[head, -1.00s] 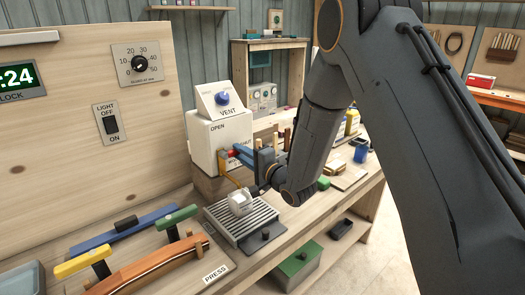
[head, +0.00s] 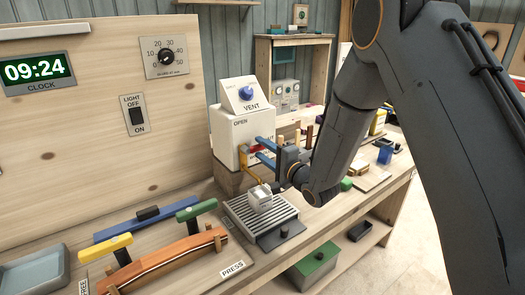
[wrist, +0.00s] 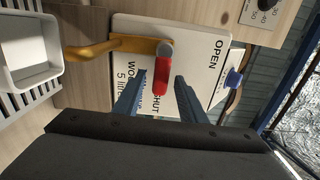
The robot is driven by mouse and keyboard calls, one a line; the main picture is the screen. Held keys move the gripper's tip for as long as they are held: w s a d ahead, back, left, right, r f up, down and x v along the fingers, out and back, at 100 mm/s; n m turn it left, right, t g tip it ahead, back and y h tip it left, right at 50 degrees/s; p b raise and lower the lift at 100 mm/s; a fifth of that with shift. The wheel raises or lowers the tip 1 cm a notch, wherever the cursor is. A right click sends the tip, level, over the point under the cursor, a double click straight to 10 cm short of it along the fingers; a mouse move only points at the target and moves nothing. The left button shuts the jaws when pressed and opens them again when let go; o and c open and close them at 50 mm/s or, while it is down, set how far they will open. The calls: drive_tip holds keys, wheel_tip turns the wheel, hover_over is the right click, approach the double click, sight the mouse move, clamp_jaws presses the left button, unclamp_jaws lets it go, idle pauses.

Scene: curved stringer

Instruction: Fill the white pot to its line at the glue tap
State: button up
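The white pot (head: 259,200) stands on the slatted drip grate (head: 240,217), below the brass spout of the glue tap (head: 251,172). In the wrist view the pot (wrist: 30,45) is at the upper left, and its visible inside looks empty; I cannot make out a line. The tap's red lever (wrist: 161,78) is on the front of the white glue tank (wrist: 190,55), between the OPEN and SHUT labels. My gripper (wrist: 156,88) has its blue fingers apart on either side of the lever, with gaps showing. It also shows in the head view (head: 264,153).
A vent box with a blue knob (head: 247,93) sits on the tank. A clamp press with yellow and green handles (head: 155,255) holds a curved wooden strip at the front left. A grey tray (head: 35,272) lies further left. The wall has a light switch (head: 136,115), dial and clock.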

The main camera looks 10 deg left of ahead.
drive_tip(key=shift+d, duration=0.1)
drive_tip(key=b+v, duration=0.2)
drive_tip(key=v, duration=0.5)
drive_tip(key=shift+s+d, duration=0.2)
drive_tip(key=shift+s, duration=0.1)
drive_tip(key=s+d+f+n+g+h, duration=0.25)
drive_tip(key=d+h, duration=0.35)
drive_tip(key=d, duration=0.4)
drive_tip(key=s+d+f+n+g+h, duration=0.1)
drive_tip(key=s+d+f+n+h, duration=0.25)
drive_tip(key=d, duration=0.75)
drive_tip(key=s+d+n+g+h, duration=0.1)
drive_tip(key=s+d+g+h, duration=0.1)
drive_tip(key=s, duration=0.7)
drive_tip(key=s+d+n+g+h, duration=0.1)
drive_tip(key=s+d+g, duration=0.4)
drive_tip(key=s, duration=0.5)
drive_tip(key=shift+s+d+f+n+h, duration=0.15)
drive_tip(key=shift+d+f+n+h, duration=0.2)
drive_tip(key=shift+f+n, duration=0.1)
